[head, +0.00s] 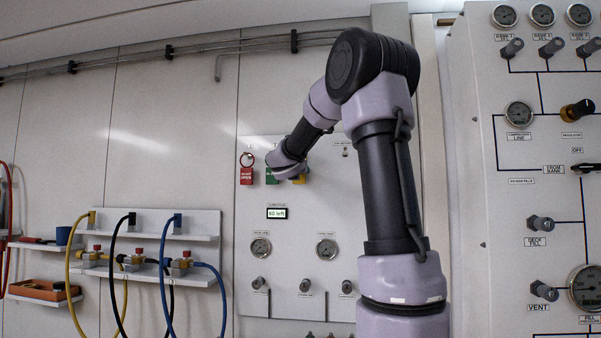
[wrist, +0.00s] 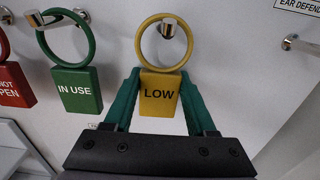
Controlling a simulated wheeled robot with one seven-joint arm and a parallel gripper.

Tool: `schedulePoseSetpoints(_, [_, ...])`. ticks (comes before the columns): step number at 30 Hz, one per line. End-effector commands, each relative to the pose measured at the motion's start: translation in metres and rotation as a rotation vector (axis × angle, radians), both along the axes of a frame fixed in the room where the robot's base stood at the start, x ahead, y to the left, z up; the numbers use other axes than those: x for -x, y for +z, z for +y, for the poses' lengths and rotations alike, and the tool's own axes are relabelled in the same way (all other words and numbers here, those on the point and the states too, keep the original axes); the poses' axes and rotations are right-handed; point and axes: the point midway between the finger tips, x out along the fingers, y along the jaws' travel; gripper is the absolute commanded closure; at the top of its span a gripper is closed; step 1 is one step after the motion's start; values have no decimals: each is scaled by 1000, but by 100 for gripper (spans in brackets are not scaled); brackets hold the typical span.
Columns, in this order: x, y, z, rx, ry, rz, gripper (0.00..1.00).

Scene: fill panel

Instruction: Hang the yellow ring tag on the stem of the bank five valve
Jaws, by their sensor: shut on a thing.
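The yellow ring tag (wrist: 160,95), marked LOW, is upright in the wrist view, its ring around a metal peg (wrist: 168,28) on the wall panel. My gripper (wrist: 160,79) is shut on the tag's plate, one teal finger on each side. In the head view a bit of the yellow tag (head: 300,179) shows beside my wrist, which hides the fingers. Valve knobs in a row (head: 550,48) sit under gauges at the top of the right panel. Their bank labels are too small to read surely, so I cannot tell which is bank five.
The green IN USE tag (wrist: 76,90) hangs just left of the yellow one, and a red tag (wrist: 14,84) hangs further left. An empty peg (wrist: 290,42) is to the right. A shelf with hoses (head: 150,222) is at the left. The right panel (head: 470,200) stands forward of the wall.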

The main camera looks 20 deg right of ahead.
Motion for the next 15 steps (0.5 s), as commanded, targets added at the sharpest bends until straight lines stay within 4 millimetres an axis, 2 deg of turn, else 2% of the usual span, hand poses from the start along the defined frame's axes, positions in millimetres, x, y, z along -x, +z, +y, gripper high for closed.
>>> schedulePoseSetpoints(7, [0, -2, 0, -1, 0, 1, 96])
schedulePoseSetpoints(8, [0, -2, 0, 0, -1, 0, 32])
schedulePoseSetpoints(9, [0, -2, 0, 0, -1, 0, 17])
schedulePoseSetpoints(10, [0, -2, 0, 0, -1, 0, 14])
schedulePoseSetpoints(15, [0, -2, 0, 0, -1, 0, 14])
